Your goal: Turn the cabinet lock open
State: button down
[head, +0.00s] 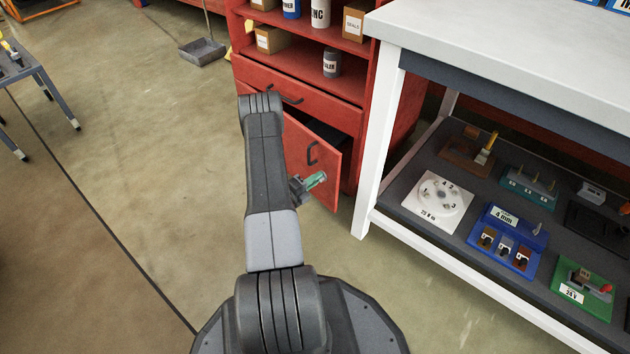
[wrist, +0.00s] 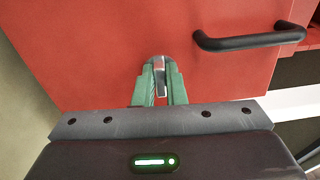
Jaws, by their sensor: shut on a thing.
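The red cabinet door (head: 330,178) is below a drawer in the head view and stands ajar, with a dark gap along its top. In the wrist view the door (wrist: 90,50) fills most of the picture. The silver lock (wrist: 157,61) is on it, with a flat metal piece, key or knob, between my fingertips. My gripper (wrist: 160,80) is shut on this piece with its green fingers. In the head view my gripper (head: 317,180) is at the door's front, and the lock is hidden. The fingers partly cover the lock, so its turn angle is hard to tell.
A black door handle (wrist: 245,40) is right of the lock and apart from my fingers; it also shows in the head view (head: 312,153). A white-topped workbench (head: 480,45) stands close on the right, its leg (head: 378,150) near the door.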

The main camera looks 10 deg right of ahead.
jog(key=shift+n, duration=0.5)
jog(key=c, duration=1.5)
grip_release()
jog(key=shift+p+v, duration=1.95)
jog(key=shift+v, duration=5)
jog(key=shift+d, duration=0.1)
jog(key=b+x, duration=0.4)
jog(key=x, duration=0.9)
jog(key=shift+w+d, duration=0.2)
jog(key=shift+d, duration=0.1)
